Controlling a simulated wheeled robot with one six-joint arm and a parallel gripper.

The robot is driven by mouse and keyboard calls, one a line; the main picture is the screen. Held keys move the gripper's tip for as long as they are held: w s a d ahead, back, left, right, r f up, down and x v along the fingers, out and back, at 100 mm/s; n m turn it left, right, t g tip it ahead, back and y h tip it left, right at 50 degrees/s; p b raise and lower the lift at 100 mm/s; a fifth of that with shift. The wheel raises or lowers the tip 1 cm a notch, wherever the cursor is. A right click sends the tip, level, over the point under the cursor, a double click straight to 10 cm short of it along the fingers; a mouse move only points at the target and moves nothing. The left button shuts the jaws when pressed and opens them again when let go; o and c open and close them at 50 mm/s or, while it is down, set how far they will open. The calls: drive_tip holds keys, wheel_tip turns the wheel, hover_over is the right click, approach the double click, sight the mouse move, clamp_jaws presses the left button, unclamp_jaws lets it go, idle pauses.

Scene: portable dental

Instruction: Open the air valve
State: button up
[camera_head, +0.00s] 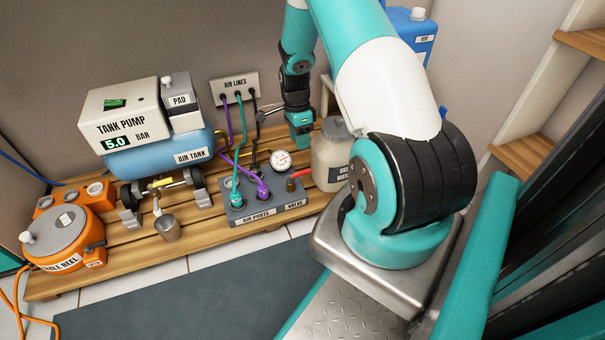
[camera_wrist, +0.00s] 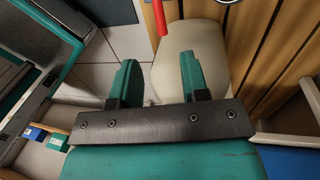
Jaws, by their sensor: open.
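The air valve's red handle (camera_head: 300,173) sticks out at the right end of the grey block (camera_head: 240,216) labelled AIR PORTS and VALVE. In the wrist view, the red handle (camera_wrist: 158,18) shows at the top, beyond my fingertips. My gripper (camera_head: 302,138) is behind the block, close to the wall and near the white container.
A white container (camera_head: 332,155) stands right of the valve; it also shows behind my fingers in the wrist view (camera_wrist: 205,38). A round gauge (camera_head: 281,160) and purple and green hoses rise from the block. The blue air tank (camera_head: 150,160) stands left. The dark mat (camera_head: 190,295) in front is clear.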

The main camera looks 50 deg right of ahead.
sight(303, 171)
drive_tip(key=f+b, duration=0.1)
drive_tip(key=f, duration=0.2)
drive_tip(key=s+f+b, duration=0.1)
drive_tip(key=f+b, duration=0.1)
drive_tip(key=f, duration=0.2)
drive_tip(key=a+f+b, duration=0.1)
drive_tip(key=f+b, duration=0.1)
drive_tip(key=f, duration=0.1)
drive_tip(key=shift+s+f, duration=0.15)
drive_tip(key=shift+s, duration=0.2)
clamp_jaws()
